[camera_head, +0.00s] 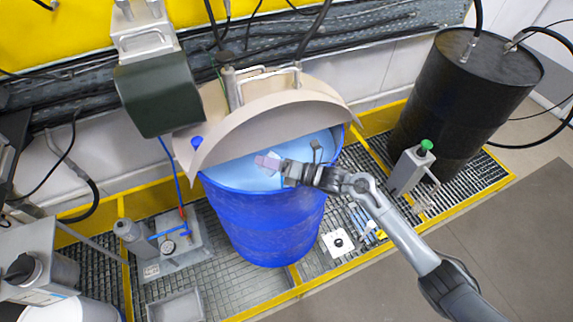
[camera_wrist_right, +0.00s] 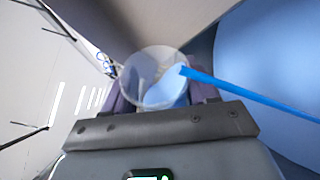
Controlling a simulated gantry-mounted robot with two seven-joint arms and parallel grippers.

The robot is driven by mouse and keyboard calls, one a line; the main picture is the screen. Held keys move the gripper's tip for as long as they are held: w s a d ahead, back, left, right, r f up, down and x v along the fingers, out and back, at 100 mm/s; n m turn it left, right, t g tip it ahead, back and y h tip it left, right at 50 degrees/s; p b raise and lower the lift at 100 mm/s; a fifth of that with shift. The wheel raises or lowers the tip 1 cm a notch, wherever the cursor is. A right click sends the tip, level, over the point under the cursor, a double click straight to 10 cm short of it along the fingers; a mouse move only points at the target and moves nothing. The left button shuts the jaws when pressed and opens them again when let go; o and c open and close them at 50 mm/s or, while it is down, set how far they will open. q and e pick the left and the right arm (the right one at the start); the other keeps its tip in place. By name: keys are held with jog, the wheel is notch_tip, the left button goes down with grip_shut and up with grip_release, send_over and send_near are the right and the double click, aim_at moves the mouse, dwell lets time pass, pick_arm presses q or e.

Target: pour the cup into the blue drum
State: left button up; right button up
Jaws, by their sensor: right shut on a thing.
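The blue drum (camera_head: 265,225) stands in the middle of the head view. Light-blue contents (camera_head: 240,177) show in its open front half, and also at the right of the right wrist view (camera_wrist_right: 275,60). My right gripper (camera_head: 270,163) reaches in from the right, above this opening. In the right wrist view, its purple fingers (camera_wrist_right: 158,95) are shut on a clear round cup (camera_wrist_right: 152,66). Pale blue shows in or through the cup; I cannot tell which. The cup's tilt is unclear. My left gripper is not in view.
A beige half lid (camera_head: 270,120) stands raised over the drum's back half. A dark green box (camera_head: 158,95) hangs at the upper left. A black drum (camera_head: 460,95) with hoses stands at right. A yellow-edged grating surrounds the blue drum. Grey floor (camera_head: 510,235) is clear at lower right.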

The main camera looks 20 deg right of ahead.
aim_at(270, 153)
jog(key=shift+r+m+y+p, duration=0.25)
jog(key=shift+m+y+p, duration=0.05)
jog(key=shift+m+p, duration=0.2)
dwell(0.4)
jog(key=shift+r+m+t+p, duration=0.15)
jog(key=shift+m+t+p, duration=0.15)
jog(key=shift+m, duration=0.1)
jog(key=shift+d, duration=0.15)
dwell(0.5)
jog(key=shift+w+r+m, duration=0.1)
jog(key=shift+m, duration=0.2)
jog(key=shift+w+d+r+m+t+y+b, duration=0.15)
jog(key=shift+d+m+t+b, duration=0.05)
jog(key=shift+d+m+b, duration=0.15)
jog(key=shift+w+d+r+m+t+y+b, duration=0.1)
jog(key=shift+d+m+t+y+b, duration=0.05)
jog(key=shift+d+m+t+b, duration=0.15)
dwell(0.4)
jog(key=shift+m, duration=0.35)
jog(key=shift+r+m, duration=0.2)
jog(key=shift+m, duration=0.3)
jog(key=shift+w+d+r+m+t+b, duration=0.1)
jog(key=shift+d+r+m+t+b, duration=0.1)
jog(key=shift+m+t+b, duration=0.2)
dwell(0.5)
